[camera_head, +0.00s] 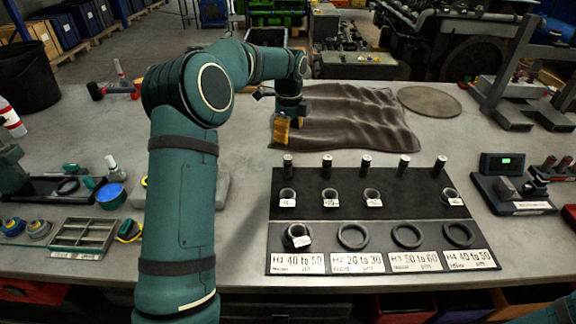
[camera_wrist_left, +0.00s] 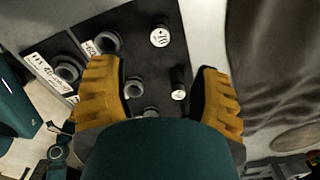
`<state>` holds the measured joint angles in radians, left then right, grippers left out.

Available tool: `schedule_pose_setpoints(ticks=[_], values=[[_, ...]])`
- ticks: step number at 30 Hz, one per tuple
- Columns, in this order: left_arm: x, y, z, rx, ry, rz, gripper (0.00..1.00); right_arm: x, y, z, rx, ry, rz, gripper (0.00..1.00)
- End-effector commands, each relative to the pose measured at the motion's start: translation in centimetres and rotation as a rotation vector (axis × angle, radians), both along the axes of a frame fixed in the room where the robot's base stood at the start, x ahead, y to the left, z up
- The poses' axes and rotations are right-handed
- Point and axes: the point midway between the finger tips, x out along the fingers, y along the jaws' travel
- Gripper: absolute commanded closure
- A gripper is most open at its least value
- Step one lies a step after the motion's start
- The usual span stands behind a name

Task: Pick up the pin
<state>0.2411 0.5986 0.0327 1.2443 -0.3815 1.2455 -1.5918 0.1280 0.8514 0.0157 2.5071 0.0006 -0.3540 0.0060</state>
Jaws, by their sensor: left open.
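Several small dark pins with pale tops stand in a row along the back of the black mat (camera_head: 300,182), among them the leftmost pin (camera_head: 287,166) and a middle pin (camera_head: 365,164). I cannot tell which one the task means. My left gripper (camera_head: 282,130), with orange fingers, is above the bench behind the left end of the row. In the left wrist view its open, empty fingers (camera_wrist_left: 168,98) have a pin (camera_wrist_left: 178,84) between them in the picture, apart from both. Another labelled pin (camera_wrist_left: 159,36) stands farther off. My right gripper is not in view.
Tagged collars (camera_head: 329,197) and larger rings (camera_head: 354,236) stand on the mat, with printed cards (camera_head: 357,263) in front. A brown cloth (camera_head: 350,118) lies behind the row. A sectioned tray (camera_head: 85,236) is at left, a small device (camera_head: 502,164) at right.

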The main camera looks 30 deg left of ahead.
Motion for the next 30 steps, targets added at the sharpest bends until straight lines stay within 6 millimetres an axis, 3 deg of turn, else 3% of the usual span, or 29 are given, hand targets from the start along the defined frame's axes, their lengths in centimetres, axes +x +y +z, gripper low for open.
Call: schedule_pose_setpoints(ticks=[5, 15, 25, 30], values=[[0.0, 0.0, -1.6, 0.000, 0.001, 0.000, 0.36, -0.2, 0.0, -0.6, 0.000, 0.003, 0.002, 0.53], [-0.1, 0.0, -7.6, 0.000, 0.001, 0.000, 0.36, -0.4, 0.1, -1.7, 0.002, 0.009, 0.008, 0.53], [0.0, 0.1, -9.6, 0.000, 0.000, 0.000, 0.36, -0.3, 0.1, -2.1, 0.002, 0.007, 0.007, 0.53], [0.0, 0.2, -12.0, -0.001, 0.002, 0.000, 0.36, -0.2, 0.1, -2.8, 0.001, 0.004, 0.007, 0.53]])
